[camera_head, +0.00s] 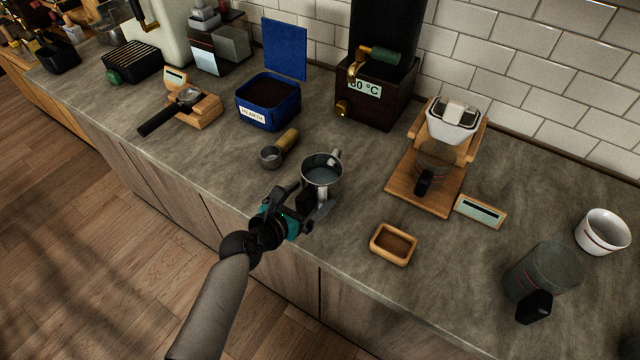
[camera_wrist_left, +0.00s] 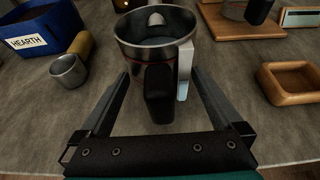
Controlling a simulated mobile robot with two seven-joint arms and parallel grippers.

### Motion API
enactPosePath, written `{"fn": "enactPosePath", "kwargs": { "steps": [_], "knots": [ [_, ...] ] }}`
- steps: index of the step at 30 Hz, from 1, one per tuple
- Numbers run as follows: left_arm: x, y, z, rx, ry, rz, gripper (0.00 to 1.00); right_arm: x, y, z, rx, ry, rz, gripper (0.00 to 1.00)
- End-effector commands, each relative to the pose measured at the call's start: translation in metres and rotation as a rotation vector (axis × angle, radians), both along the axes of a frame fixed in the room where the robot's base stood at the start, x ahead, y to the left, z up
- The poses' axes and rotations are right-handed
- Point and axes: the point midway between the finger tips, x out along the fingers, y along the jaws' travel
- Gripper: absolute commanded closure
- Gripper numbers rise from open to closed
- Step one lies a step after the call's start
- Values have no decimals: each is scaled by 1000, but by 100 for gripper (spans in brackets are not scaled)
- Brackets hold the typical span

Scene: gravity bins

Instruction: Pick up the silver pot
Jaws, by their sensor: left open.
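The silver pot (camera_head: 322,171) is a round metal pot standing upright on the counter, with a dark handle pointing toward me. It also shows in the left wrist view (camera_wrist_left: 140,45), where its black handle (camera_wrist_left: 158,93) lies between my gripper's fingers. My left gripper (camera_head: 314,205) is at the near side of the pot. In the left wrist view the gripper (camera_wrist_left: 158,88) is open, one finger on each side of the handle, with a gap visible on the left. My right gripper is not in view.
A small metal scoop (camera_head: 271,157) lies left of the pot, near a blue bin (camera_head: 268,118). A wooden tray (camera_head: 393,257) sits to the right. A wooden dripper stand (camera_head: 400,180), a dark carafe (camera_head: 535,275) and a white cup (camera_head: 602,233) stand further right.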

Motion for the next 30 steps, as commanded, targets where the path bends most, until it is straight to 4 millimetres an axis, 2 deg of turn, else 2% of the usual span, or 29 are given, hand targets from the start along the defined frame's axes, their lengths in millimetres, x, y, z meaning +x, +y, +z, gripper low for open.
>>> {"fn": "enactPosePath", "kwargs": {
  "steps": [3,27,30],
  "knots": [
    [0,0,0,0,0,0,1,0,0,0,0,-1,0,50],
    [0,0,1,-1,-1,0,91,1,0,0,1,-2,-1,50],
    [0,0,1,-1,-1,0,100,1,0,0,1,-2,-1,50]
  ]
}}
